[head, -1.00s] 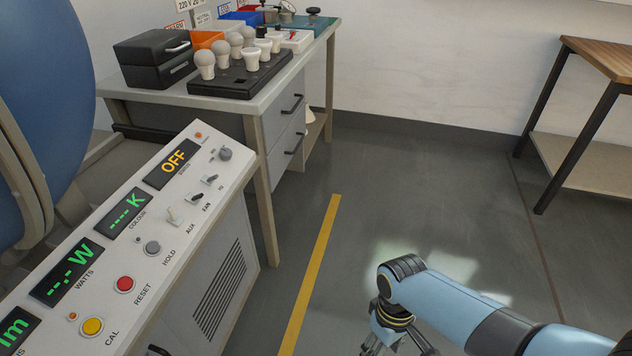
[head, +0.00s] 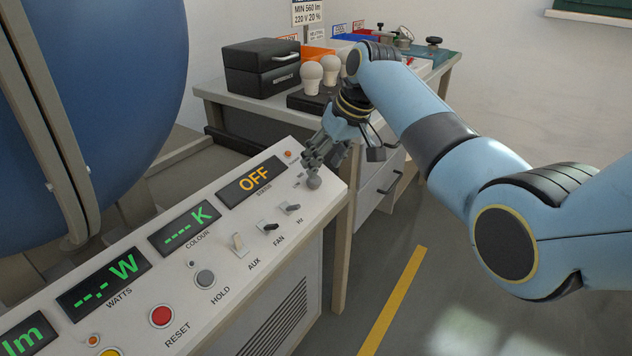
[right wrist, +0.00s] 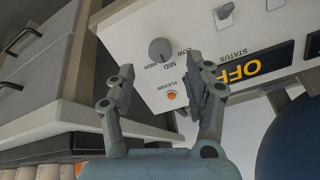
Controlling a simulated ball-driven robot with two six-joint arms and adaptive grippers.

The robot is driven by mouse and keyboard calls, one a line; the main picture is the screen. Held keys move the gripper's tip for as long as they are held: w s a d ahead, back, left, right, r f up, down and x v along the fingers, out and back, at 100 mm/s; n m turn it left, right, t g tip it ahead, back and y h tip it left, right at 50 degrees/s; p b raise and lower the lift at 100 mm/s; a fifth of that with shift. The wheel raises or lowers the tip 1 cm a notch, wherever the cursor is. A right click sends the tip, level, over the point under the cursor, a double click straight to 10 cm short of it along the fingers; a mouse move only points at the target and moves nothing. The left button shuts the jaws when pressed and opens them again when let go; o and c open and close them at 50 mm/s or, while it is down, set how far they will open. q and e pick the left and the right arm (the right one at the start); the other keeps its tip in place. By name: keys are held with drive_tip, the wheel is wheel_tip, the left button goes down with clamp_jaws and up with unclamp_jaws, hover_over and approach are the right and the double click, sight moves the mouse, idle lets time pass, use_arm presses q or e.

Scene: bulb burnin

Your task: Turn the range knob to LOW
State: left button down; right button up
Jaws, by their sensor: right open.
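The range knob (right wrist: 160,50) is a round grey knob on the sloping white panel (right wrist: 185,20), with LOW, MID and HIGH printed beside it in the right wrist view. I cannot tell which mark it points at. In the head view the knob (head: 313,182) shows just below my fingers. My right gripper (head: 322,156) is over the panel's right end. In the right wrist view the right gripper (right wrist: 164,75) is open, its fingers apart with nothing between them, and the knob lies just beyond the tips. My left gripper is not in view.
An orange lamp (right wrist: 171,95) sits near the knob. Toggle switches (head: 270,227), a HOLD button (head: 205,279) and a red RESET button (head: 162,316) line the panel. A bench (head: 225,92) with bulbs (head: 312,76) and a black case (head: 262,68) stands behind. A blue sphere (head: 110,90) rises at left.

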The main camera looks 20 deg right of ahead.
sight(315, 179)
drive_tip(key=b+x, duration=0.1)
drive_tip(key=x, duration=0.3)
drive_tip(key=shift+a+f, duration=0.1)
drive_tip(key=shift+f, duration=0.25)
drive_tip(key=shift+w+a+f+b, duration=0.1)
drive_tip(key=shift+w+f+b, duration=0.05)
drive_tip(key=shift+f+b, duration=0.15)
clamp_jaws()
